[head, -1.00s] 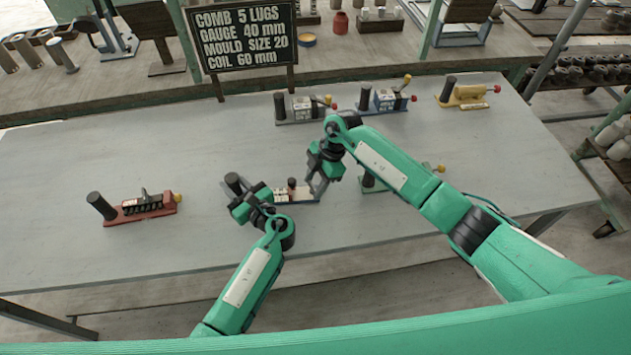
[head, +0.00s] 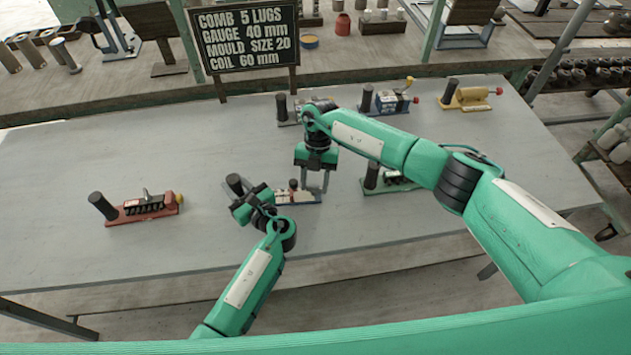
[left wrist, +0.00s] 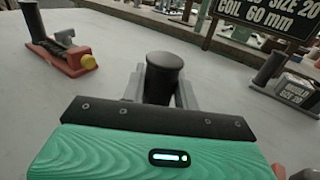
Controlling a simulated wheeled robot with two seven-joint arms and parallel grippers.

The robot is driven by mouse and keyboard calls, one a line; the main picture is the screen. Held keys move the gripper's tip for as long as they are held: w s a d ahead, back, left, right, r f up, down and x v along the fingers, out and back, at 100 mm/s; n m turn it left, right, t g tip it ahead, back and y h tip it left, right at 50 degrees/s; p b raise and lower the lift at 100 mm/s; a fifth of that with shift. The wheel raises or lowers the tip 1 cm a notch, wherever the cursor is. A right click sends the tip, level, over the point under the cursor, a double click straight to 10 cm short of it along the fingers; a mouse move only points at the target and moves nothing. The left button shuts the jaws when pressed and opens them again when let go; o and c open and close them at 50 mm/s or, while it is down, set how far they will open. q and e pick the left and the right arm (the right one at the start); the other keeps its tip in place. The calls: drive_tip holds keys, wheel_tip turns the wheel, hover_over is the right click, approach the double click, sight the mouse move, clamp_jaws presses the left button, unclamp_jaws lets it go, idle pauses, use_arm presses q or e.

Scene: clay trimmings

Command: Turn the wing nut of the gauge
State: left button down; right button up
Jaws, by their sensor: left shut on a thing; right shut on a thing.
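The gauge (head: 297,197) is a tool on a blue base with a pale block and a small red-brown knob. It lies near the middle of the table. My left gripper (head: 244,197) is shut on its upright black handle (head: 235,183); the left wrist view shows that handle (left wrist: 163,72) between the two fingers. My right gripper (head: 314,184) points down at the right end of the gauge. It is shut on the wing nut there, which is too small and too covered by the fingers to make out.
A red tool (head: 143,207) lies to the left. A green-based tool (head: 388,180) stands right of the gauge, under my right arm. Blue (head: 388,101) and yellow (head: 468,96) tools stand behind, near a lettered board (head: 247,45). The table's left is mostly clear.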

drive_tip(key=n, duration=0.1)
drive_tip(key=n+h, duration=0.1)
drive_tip(key=n, duration=0.2)
drive_tip(key=shift+a+n+h, duration=0.25)
drive_tip(key=shift+n+h, duration=0.05)
drive_tip(key=shift+h, duration=0.1)
drive_tip(key=n+h, duration=0.1)
drive_tip(key=n, duration=0.1)
drive_tip(key=n+h, duration=0.1)
drive_tip(key=n, duration=0.2)
drive_tip(key=shift+s+a, duration=0.1)
drive_tip(key=shift+a, duration=0.05)
drive_tip(key=shift+n, duration=0.3)
drive_tip(key=o, duration=1)
drive_tip(key=shift+t, duration=0.3)
drive_tip(key=v, duration=0.7)
drive_tip(key=shift+r, duration=0.2)
drive_tip(key=shift+a, duration=0.1)
